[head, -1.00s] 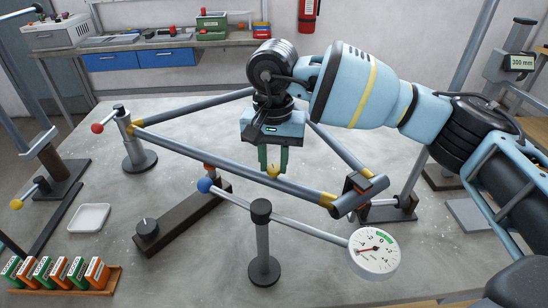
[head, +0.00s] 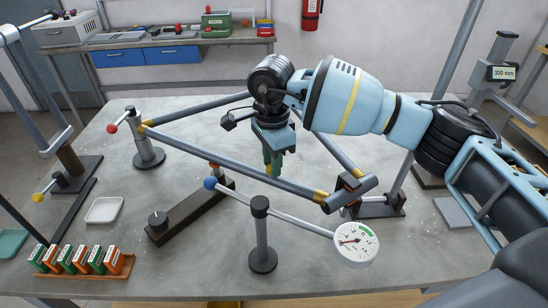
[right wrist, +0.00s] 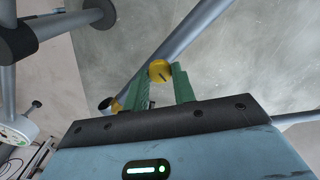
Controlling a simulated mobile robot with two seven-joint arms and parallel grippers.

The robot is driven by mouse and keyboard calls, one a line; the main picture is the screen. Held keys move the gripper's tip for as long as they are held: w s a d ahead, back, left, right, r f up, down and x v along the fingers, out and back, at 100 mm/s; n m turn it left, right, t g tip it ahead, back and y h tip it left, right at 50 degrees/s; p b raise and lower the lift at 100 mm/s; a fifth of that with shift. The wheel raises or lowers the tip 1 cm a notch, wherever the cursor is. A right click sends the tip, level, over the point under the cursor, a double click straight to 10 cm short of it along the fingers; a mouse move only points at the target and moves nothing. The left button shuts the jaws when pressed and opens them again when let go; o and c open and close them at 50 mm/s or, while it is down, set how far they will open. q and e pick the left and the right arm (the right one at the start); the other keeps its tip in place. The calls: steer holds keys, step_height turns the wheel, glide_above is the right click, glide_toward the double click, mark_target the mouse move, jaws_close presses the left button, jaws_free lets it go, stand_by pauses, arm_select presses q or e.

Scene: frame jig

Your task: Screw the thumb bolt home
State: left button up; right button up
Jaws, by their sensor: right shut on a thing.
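My right gripper (head: 273,172) points down over the near tube of the grey tube frame (head: 225,159). Its green fingers are shut on the thumb bolt (right wrist: 159,70), whose round yellow head with a dark line shows between the fingertips in the right wrist view. In the head view the fingers hide the bolt. How deep it sits cannot be told. The frame has yellow bands near its corners and a dark clamp block at its right corner (head: 349,190). My left gripper is not in view.
A dial gauge (head: 356,245) hangs on a rod from a post (head: 262,238) in front of the frame. A blue ball (head: 210,183) ends that rod. A white tray (head: 104,210) and a rack of several boxes (head: 121,267) are at left.

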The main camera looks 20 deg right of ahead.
steer(key=m, duration=0.2)
steer(key=m+p, duration=0.2)
steer(key=m, duration=0.1)
steer(key=shift+r+m, duration=0.3)
steer(key=shift+m+p, duration=0.5)
steer(key=shift+m, duration=0.4)
steer(key=m, duration=0.2)
steer(key=shift+f+m, duration=0.1)
steer(key=shift+m, duration=0.2)
steer(key=m, duration=0.5)
steer(key=shift+f+p, duration=0.1)
steer(key=shift+p, duration=0.2)
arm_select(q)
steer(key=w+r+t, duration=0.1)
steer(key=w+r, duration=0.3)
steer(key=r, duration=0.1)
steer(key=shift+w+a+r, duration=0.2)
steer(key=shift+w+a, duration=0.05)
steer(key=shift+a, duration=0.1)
arm_select(e)
steer(key=m, duration=0.6)
steer(key=o, duration=1)
